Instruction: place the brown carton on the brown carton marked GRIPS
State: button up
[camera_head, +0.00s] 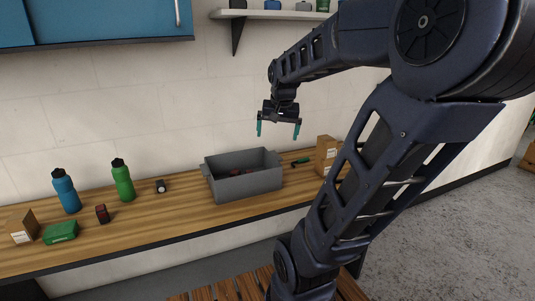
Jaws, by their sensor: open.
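One brown carton (22,228) stands at the far left end of the wooden counter, with a pale label low on its front. Another brown carton (326,152) stands on the counter right of the grey bin, partly hidden behind my arm. The lettering on both is too small to read, so I cannot tell which is marked GRIPS. My gripper (278,131) is open and empty, fingers pointing down, in the air above the grey bin and left of the right-hand carton.
The grey open bin (246,185) holds small items. Blue bottle (67,192), green bottle (122,181), green box (60,232), small red-and-black item (102,214) and small dark item (160,186) stand on the counter (165,220). A green-handled tool (300,161) lies right of the bin. A shelf (270,15) hangs above.

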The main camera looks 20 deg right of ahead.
jog(key=s+a+f+n, duration=0.2)
jog(key=s+a+n, duration=0.3)
jog(key=s+a, duration=0.3)
jog(key=shift+s+t+y, duration=0.3)
jog(key=shift+s+t, duration=0.1)
jog(key=shift+s, duration=0.6)
